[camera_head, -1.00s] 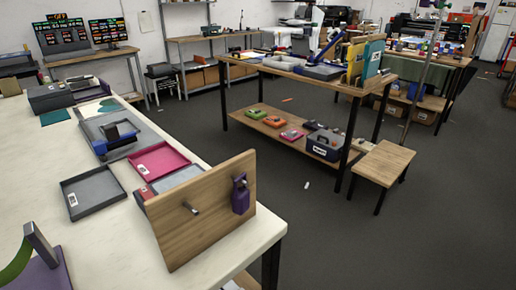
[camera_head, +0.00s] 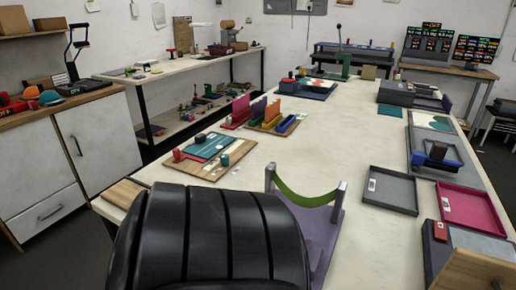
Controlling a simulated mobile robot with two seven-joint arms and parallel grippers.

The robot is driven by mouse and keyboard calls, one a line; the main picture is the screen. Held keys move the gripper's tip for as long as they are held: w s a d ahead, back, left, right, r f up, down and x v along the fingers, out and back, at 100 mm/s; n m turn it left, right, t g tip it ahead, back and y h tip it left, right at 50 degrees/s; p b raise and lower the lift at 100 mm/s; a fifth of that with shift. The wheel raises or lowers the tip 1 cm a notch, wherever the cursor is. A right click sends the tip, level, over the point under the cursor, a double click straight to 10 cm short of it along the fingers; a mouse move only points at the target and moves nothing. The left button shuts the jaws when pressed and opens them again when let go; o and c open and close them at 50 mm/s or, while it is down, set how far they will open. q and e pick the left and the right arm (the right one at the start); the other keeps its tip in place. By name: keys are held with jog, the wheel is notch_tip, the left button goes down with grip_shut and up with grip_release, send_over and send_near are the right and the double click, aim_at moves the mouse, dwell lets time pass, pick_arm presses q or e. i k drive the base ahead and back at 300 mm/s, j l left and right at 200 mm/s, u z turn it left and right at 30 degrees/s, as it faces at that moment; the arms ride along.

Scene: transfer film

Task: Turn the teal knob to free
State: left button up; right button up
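A wooden board (camera_head: 178,171) lies on the near left part of the long pale table. It bears a teal panel (camera_head: 212,148) with a dark knob (camera_head: 200,138) on it. A small teal-green knob-like piece (camera_head: 225,160) stands on the board in front of the panel. A red piece (camera_head: 177,156) is at the board's left end. Any markings are too small to read, so I cannot tell the knob's setting. Neither of my grippers is in view.
A large black ribbed form (camera_head: 210,240), which I cannot identify, hides the table's near edge. A purple stand with a green band (camera_head: 308,199) is right of it. A grey tray (camera_head: 391,203) and a pink tray (camera_head: 483,216) lie right. White cabinets (camera_head: 98,140) stand left.

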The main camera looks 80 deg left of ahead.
aim_at(224, 159)
jog(key=u, duration=2.95)
